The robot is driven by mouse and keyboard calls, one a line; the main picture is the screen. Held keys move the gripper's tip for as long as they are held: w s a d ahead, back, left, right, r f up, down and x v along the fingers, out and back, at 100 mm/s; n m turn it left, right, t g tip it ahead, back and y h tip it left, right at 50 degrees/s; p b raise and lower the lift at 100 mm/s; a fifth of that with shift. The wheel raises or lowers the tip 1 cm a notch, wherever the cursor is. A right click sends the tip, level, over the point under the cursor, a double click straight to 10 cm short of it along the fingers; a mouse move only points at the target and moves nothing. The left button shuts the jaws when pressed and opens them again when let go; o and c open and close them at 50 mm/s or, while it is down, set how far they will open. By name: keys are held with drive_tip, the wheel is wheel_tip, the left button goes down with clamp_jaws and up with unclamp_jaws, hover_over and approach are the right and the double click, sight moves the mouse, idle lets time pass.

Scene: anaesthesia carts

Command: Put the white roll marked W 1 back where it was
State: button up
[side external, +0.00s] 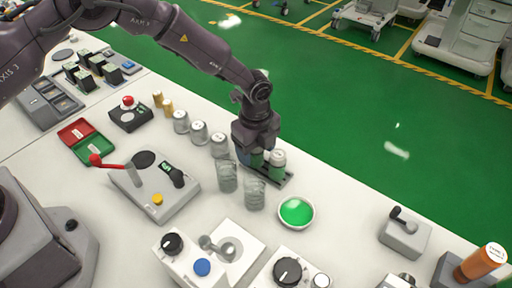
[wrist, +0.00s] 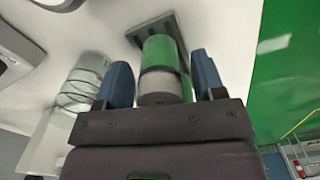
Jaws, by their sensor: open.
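My gripper (side external: 252,158) is low over a dark flat holder (side external: 283,181) at the table's far edge. In the wrist view its blue fingers (wrist: 162,85) stand open, one on each side of a green and grey cylinder (wrist: 161,86), with a gap at least on the right. Another white-topped cylinder with a green band (side external: 278,159) stands on the holder just right of the gripper. Three whitish rolls stand in a row to the left: a left one (side external: 181,122), a middle one (side external: 199,133) and a right one (side external: 219,145). No W 1 marking is readable.
Two clear beakers stand close in front of the gripper, a left one (side external: 227,177) and a right one (side external: 254,193). A green-filled bowl (side external: 296,212) is to the right. A control box with a red lever (side external: 152,190) is at left. Bare table lies right of the bowl.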

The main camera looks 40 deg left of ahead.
drive_tip(key=shift+r, duration=0.1)
wheel_tip(320, 180, up, 12)
drive_tip(key=shift+r, duration=0.1)
drive_tip(key=s+a+r+n+t, duration=0.1)
drive_tip(key=s+a+r+n, duration=0.4)
drive_tip(key=r, duration=0.4)
drive_tip(key=s+a+r+n+t, duration=0.2)
drive_tip(key=s+a+r+n, duration=0.25)
drive_tip(key=r, duration=0.35)
drive_tip(key=s+a+r+n+t, duration=0.1)
drive_tip(key=s+a+n, duration=0.2)
drive_tip(key=s, duration=0.6)
drive_tip(key=s+a+r+n+t, duration=0.1)
drive_tip(key=s+a+n, duration=0.3)
drive_tip(key=s+n, duration=0.4)
drive_tip(key=shift+s+r+t, duration=0.3)
drive_tip(key=shift+s+r, duration=0.05)
drive_tip(key=shift+s, duration=0.2)
